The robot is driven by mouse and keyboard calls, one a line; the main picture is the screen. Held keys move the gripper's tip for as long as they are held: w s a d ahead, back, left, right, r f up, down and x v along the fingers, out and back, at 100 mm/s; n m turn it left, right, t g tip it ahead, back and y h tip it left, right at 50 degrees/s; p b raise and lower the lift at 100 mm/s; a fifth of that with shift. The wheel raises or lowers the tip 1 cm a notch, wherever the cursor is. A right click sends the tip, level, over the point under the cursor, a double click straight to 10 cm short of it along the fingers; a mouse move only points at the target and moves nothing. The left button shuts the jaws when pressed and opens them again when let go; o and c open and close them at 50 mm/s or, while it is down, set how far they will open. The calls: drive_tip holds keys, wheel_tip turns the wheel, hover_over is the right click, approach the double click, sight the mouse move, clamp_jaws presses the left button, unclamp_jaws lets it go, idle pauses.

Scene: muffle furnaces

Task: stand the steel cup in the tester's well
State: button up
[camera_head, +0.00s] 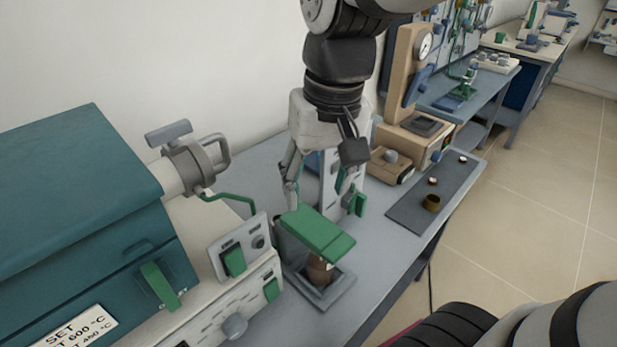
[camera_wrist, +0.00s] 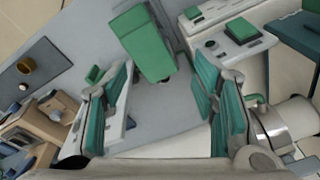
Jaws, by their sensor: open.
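My gripper (camera_head: 312,188) is open and points down above the bench. I cannot clearly pick out the steel cup. A small grey round piece (camera_head: 391,157) sits on the low beige box, but I cannot tell whether it is a cup or a knob. A brass-coloured cup (camera_head: 431,203) stands on the dark mat; it also shows in the wrist view (camera_wrist: 27,65). I cannot tell which device is the tester, and no empty well is clearly visible.
A green-topped stand (camera_head: 318,232) with a brown piece beneath it is just in front of my gripper. A white panel with a green switch (camera_head: 356,202) is close on the right. The teal furnace (camera_head: 80,190) fills the left. The dark mat (camera_head: 408,212) has bare room.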

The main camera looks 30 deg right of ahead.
drive_tip(key=shift+o, duration=0.4)
drive_tip(key=s+n, duration=0.2)
drive_tip(key=s, duration=0.9)
drive_tip(key=shift+s+t, duration=0.35)
drive_tip(key=shift+t, duration=0.05)
drive_tip(key=w+r+m+g+y+p, duration=0.2)
drive_tip(key=w+m, duration=0.5)
drive_tip(key=w, duration=1)
drive_tip(key=w+d+f+m+g+y+p, duration=0.1)
drive_tip(key=w+d+f+m+p, duration=0.1)
drive_tip(key=w+f+m, duration=0.5)
drive_tip(key=w+d+f+y, duration=0.1)
drive_tip(key=w+d+f, duration=0.3)
drive_tip(key=w+f, duration=0.5)
drive_tip(key=shift+g, duration=0.3)
drive_tip(key=p+x, duration=0.1)
drive_tip(key=x, duration=1.2)
drive_tip(key=shift+s+a+f, duration=0.15)
drive_tip(key=shift+s+a, duration=0.05)
clamp_jaws()
